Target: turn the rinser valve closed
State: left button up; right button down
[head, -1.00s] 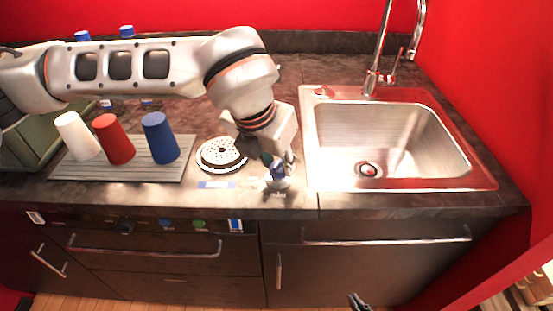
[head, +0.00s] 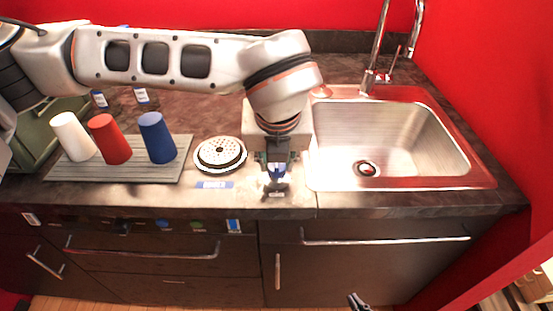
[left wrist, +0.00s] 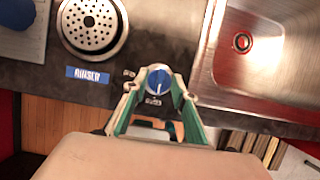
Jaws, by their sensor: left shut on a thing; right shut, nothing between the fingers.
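The rinser valve (head: 276,172) is a small blue knob with a pale pointer mark, near the counter's front edge between the round rinser and the sink. In the left wrist view the blue knob (left wrist: 158,80) sits between the fingertips. My left gripper (head: 274,184) comes down from above and is shut on the knob, its fingers on either side of it. The round perforated rinser (head: 220,153) lies left of the valve, with a blue RINSER label (left wrist: 88,75) in front of it. My right gripper (head: 358,301) is shut and empty at the bottom edge, below the counter.
The steel sink (head: 395,140) with its tap (head: 377,60) is just right of the valve. White (head: 73,137), red (head: 109,139) and blue (head: 157,137) cups stand on a grey ridged mat (head: 120,176) to the left. Cabinet handles stick out below the counter.

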jog(key=shift+w, duration=0.1)
pick_arm(q)
jog(key=o, duration=1.1)
jog(key=shift+r, duration=0.3)
jog(key=v, duration=1.1)
jog(key=shift+s+r, duration=0.15)
jog(key=shift+r, duration=0.05)
pick_arm(e)
jog(key=shift+w+r, duration=0.1)
jog(key=shift+w, duration=0.05)
pick_arm(q)
jog(key=shift+s, duration=0.1)
